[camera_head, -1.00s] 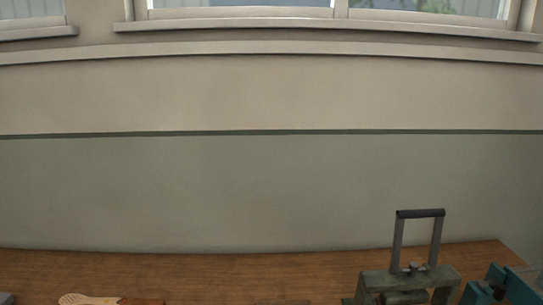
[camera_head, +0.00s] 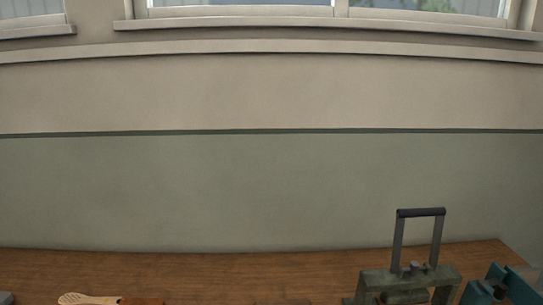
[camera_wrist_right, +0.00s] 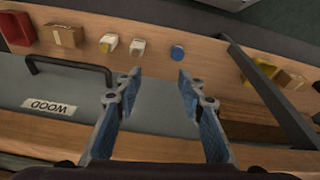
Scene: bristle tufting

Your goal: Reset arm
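My right gripper (camera_wrist_right: 158,92) shows in the right wrist view. Its two blue-padded fingers are spread wide apart with nothing between them. It hangs over a grey surface with a black handle (camera_wrist_right: 68,66) and a label reading "WOOD" (camera_wrist_right: 49,107). My left gripper is not in view, and neither gripper shows in the head view.
The head view shows a wooden bench (camera_head: 200,265) against a green and beige wall. A green machine with a handle (camera_head: 408,280) and a teal device (camera_head: 500,287) stand at right. A wooden brush (camera_head: 90,299) lies at left. A blue round knob (camera_wrist_right: 177,52) shows in the wrist view.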

